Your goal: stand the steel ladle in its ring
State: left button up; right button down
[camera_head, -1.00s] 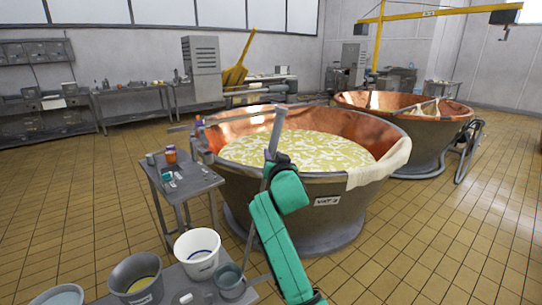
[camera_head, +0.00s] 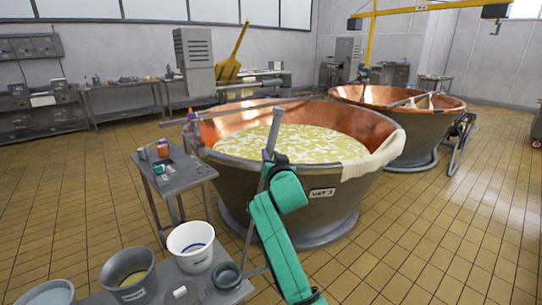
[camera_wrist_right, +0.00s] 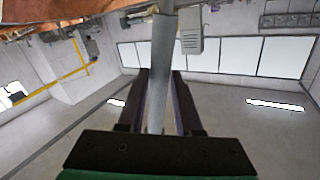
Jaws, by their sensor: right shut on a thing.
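My right gripper (camera_head: 268,164), at the end of the green arm, is shut on the grey steel ladle (camera_head: 273,136). Its shaft stands tilted in front of the near vat, with a wide part above the gripper and a thin part running down below. In the right wrist view the ladle's shaft (camera_wrist_right: 161,60) passes between the two dark fingers (camera_wrist_right: 157,105). I cannot make out its bowl. A dark grey round holder (camera_head: 227,276), perhaps the ring, is at the front bench's right end, below the gripper in the picture. My left gripper is out of view.
The near copper vat (camera_head: 350,215), full of curd, stands behind the ladle. A white bucket (camera_head: 191,258) and a grey bucket (camera_head: 128,290) stand on the front bench. A small side table (camera_head: 190,172) holds jars. The tiled floor (camera_head: 430,240) at right is clear.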

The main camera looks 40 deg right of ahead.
dwell(0.3)
jog(key=c, duration=0.5)
grip_release()
jog(key=shift+f, duration=0.1)
